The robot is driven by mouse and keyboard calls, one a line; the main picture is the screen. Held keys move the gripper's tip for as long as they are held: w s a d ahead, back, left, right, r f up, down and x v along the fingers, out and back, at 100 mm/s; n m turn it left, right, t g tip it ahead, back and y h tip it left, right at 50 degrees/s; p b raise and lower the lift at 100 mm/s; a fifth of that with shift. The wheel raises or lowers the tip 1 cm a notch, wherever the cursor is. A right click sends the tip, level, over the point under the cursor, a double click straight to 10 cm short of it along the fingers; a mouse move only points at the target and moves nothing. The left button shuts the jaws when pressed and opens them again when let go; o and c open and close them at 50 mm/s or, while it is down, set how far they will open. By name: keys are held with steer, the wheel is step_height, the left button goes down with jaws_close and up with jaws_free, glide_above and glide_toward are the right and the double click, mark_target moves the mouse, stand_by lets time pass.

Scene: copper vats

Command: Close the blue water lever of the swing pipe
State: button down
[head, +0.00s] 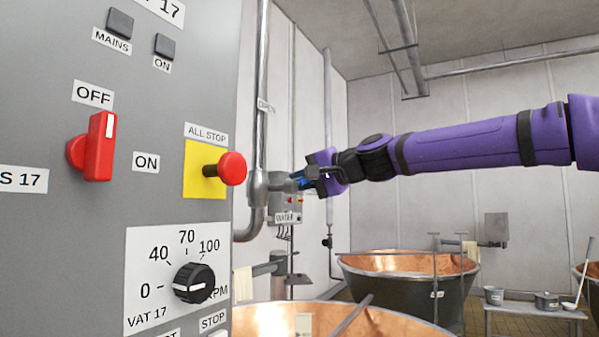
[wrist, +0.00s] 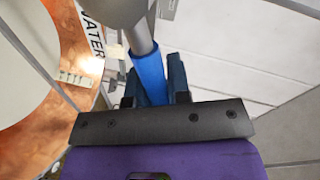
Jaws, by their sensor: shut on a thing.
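The swing pipe (head: 262,60) runs down behind the control panel's right edge, with a grey valve body (head: 259,188) on it. The blue water lever (wrist: 148,72) points out from its grey stem (wrist: 138,38) in the wrist view. My gripper (head: 305,179) reaches in from the right at the valve, and its fingers hide most of the lever in the head view. In the wrist view my gripper (wrist: 153,82) has a dark finger on each side of the blue lever and is shut on it. A WATER label (wrist: 92,30) shows beside the stem.
A grey control panel (head: 120,215) with a red ALL STOP button (head: 232,168) stands close on the left. A copper vat (head: 270,318) lies below the pipe, another vat (head: 400,285) farther back. A small switch box (head: 287,207) is behind my gripper.

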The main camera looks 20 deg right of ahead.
steer(key=shift+w+d+f+m+g+y, duration=0.1)
steer(key=shift+f+m+g+y, duration=0.1)
steer(key=shift+f+m, duration=0.55)
steer(key=shift+d+f+m+g+y, duration=0.1)
steer(key=shift+f+m+y, duration=0.1)
steer(key=shift+f+m, duration=0.5)
steer(key=shift+a, duration=0.1)
steer(key=c, duration=1.1)
jaws_free()
steer(key=shift+r, duration=0.1)
steer(key=shift+v, duration=5.4)
